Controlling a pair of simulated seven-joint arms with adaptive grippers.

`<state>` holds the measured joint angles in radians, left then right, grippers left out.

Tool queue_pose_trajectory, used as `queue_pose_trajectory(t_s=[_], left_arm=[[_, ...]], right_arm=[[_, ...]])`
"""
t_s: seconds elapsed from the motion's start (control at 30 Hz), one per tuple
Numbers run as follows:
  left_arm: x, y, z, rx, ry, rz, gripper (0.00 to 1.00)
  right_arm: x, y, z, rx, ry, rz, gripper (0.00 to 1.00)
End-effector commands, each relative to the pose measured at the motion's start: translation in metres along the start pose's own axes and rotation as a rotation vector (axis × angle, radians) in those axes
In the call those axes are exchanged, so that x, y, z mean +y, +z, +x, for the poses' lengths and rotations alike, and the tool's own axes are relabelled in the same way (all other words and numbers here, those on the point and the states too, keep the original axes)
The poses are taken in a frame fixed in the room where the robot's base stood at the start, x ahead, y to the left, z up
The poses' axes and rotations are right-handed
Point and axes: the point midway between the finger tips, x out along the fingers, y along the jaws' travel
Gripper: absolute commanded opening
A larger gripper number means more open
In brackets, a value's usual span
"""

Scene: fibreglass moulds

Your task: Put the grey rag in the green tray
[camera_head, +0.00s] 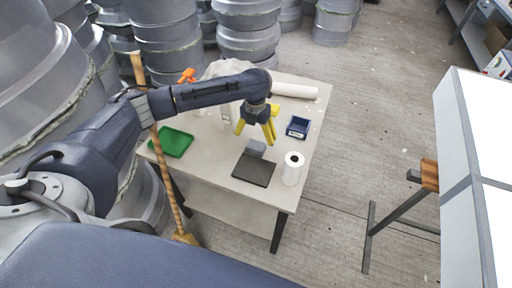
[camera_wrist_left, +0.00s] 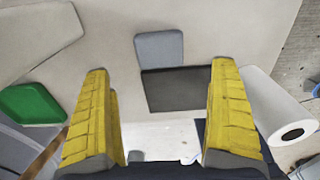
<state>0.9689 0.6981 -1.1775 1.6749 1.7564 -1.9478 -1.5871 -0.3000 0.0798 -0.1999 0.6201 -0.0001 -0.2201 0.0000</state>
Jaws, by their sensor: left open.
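The grey rag (camera_head: 256,147) is a small folded grey rectangle at the back edge of a dark flat mat (camera_head: 253,171) on the table. It also shows at the top middle of the left wrist view (camera_wrist_left: 159,47). The green tray (camera_head: 172,142) lies at the left side of the table, and its bare green inside faces up. It also shows at the left of the left wrist view (camera_wrist_left: 30,103). My left gripper (camera_head: 256,130) is open and empty, its yellow fingers pointing down above the table near the rag. My right gripper is not in view.
A white paper roll (camera_head: 292,169) stands at the table's right front, beside the mat. A long white roll (camera_head: 295,90) lies at the back. A broom (camera_head: 165,175) leans at the table's left.

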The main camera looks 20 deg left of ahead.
Motion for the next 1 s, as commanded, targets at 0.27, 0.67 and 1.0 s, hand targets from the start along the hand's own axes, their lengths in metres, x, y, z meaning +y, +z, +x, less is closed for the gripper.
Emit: queue_pose_trajectory(t_s=[0.27, 0.67, 1.0], left_arm=[[-0.001, 0.0, 0.018, 0.001, -0.002, -0.001, 0.93], [0.001, -0.004, 0.057, 0.002, -0.001, -0.002, 0.93], [0.001, -0.004, 0.07, 0.0, -0.002, -0.001, 0.93]], right_arm=[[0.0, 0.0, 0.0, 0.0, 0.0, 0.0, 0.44], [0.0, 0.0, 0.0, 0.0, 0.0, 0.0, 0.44], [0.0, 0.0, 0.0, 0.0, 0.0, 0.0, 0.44]])
